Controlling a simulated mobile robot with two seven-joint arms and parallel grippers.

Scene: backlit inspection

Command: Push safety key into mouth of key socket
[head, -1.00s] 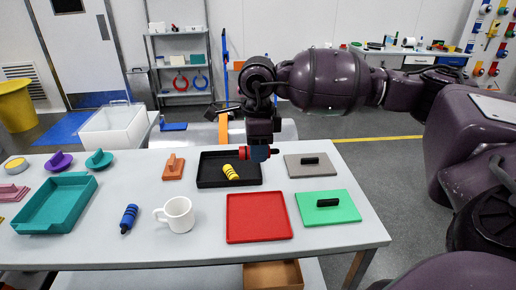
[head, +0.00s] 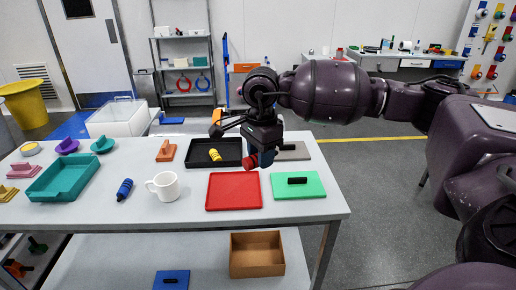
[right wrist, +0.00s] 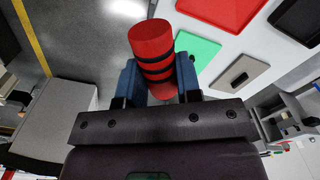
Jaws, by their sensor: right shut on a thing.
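My right gripper (head: 259,157) is shut on a red cylinder with black bands (head: 250,163), and holds it above the table, near the red tray's back right corner. In the right wrist view the cylinder (right wrist: 155,55) sits between the blue fingers (right wrist: 158,80), one on each side, its flat red end clear of them. It may be the safety key; I see no label. I cannot pick out the key socket or its mouth for certain. My left gripper is not in view.
A red tray (head: 234,191), green plate with a black handle (head: 310,190), and black tray (head: 232,146) holding a yellow banded cylinder (head: 215,155) lie around the gripper. A white mug (head: 166,186) and a blue cylinder (head: 124,189) stand left. An open brown box (head: 257,258) is below.

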